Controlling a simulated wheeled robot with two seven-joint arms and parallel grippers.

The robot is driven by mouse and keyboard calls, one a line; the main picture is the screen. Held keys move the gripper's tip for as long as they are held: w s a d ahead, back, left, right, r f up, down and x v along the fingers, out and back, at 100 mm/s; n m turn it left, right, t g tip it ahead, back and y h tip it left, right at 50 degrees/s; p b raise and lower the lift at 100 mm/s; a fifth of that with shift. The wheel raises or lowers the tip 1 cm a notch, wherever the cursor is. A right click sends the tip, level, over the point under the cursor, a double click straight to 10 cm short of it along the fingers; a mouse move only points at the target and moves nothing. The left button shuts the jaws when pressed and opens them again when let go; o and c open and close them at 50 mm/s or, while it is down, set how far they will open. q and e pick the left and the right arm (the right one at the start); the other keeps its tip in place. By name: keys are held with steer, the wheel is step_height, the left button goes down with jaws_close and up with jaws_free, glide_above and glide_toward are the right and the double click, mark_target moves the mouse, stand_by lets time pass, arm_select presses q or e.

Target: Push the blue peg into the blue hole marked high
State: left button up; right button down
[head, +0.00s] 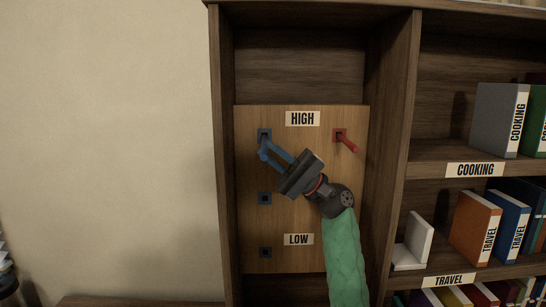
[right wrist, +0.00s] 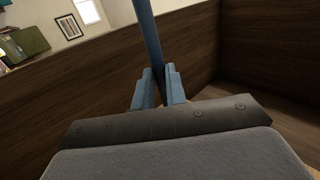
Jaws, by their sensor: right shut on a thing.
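A wooden board (head: 315,185) stands in the shelf bay, labelled HIGH (head: 302,118) at the top and LOW (head: 298,239) at the bottom. The blue hole level with HIGH (head: 264,132) is at the board's upper left. My right gripper (head: 268,150) is in front of it, shut on the blue peg (right wrist: 146,28), which runs up between its fingers in the right wrist view. In the head view the peg's far end meets or overlaps the high blue hole; how deep it sits I cannot tell. My left gripper is not in view.
Two more blue holes lie below, a middle one (head: 265,198) and a low one (head: 265,252). A red peg (head: 347,143) sticks out of the board at the upper right. Shelf walls (head: 222,180) close both sides. Books (head: 475,228) fill the right shelves.

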steer(key=w+b, duration=0.4)
steer(key=w, duration=0.3)
stand_by(3.0)
steer(key=c, duration=1.3)
jaws_free()
steer(key=shift+c, duration=0.2)
steer(key=b+v, duration=0.2)
steer(key=v, duration=0.6)
steer(key=shift+b, duration=0.35)
